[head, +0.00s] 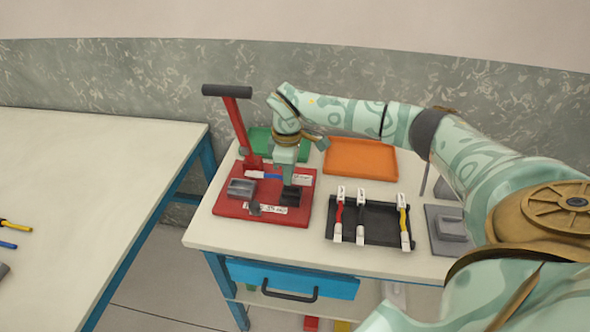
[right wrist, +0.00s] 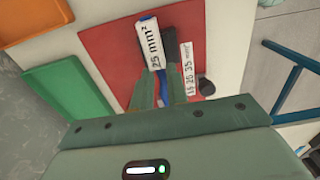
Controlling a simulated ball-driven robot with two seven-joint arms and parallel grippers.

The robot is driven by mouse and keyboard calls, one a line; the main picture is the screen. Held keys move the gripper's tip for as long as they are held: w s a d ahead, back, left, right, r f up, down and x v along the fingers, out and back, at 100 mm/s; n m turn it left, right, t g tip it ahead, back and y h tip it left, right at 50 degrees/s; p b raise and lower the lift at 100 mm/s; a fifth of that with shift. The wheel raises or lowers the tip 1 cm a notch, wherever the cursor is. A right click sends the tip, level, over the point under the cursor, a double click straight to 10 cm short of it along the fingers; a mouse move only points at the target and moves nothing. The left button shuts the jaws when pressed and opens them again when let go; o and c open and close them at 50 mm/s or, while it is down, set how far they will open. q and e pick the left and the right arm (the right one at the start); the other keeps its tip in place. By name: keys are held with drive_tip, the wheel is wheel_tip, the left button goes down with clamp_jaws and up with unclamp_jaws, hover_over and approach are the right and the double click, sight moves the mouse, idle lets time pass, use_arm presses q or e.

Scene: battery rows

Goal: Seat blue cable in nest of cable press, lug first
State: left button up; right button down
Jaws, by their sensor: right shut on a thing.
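The red cable press (head: 228,207) stands on the table with its lever (head: 238,125) raised. My right gripper (head: 287,180) is shut on the blue cable (head: 265,175) and points down over the press base. The cable lies roughly level across the gripper, with blue to its left and a white tag to its right. In the right wrist view the fingers (right wrist: 155,95) close around the cable and its tag (right wrist: 151,45) reads 25 mm². A grey block (head: 241,188) and a dark block (head: 291,196) sit on the base. I cannot tell whether the lug touches the nest.
A black rack (head: 381,240) holds red, white-tagged and yellow cables. An orange tray (head: 360,158) and a green tray (head: 262,140) lie behind. A grey fixture (head: 450,232) is at the right. Another table (head: 90,160) at the left holds yellow and blue cables.

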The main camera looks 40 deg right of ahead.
sight(273, 174)
drive_tip(key=shift+w+a+f+b, duration=0.4)
drive_tip(key=shift+w+a+f, duration=0.1)
drive_tip(key=shift+w+a, duration=0.2)
drive_tip(key=shift+w+a+f+b, duration=0.45)
drive_tip(key=shift+w+a, duration=0.15)
drive_tip(key=shift+w, duration=0.2)
drive_tip(key=shift+f+b, duration=0.4)
drive_tip(key=shift+f, duration=0.9)
drive_tip(key=c, duration=1.3)
unclamp_jaws()
drive_tip(key=shift+r, duration=0.1)
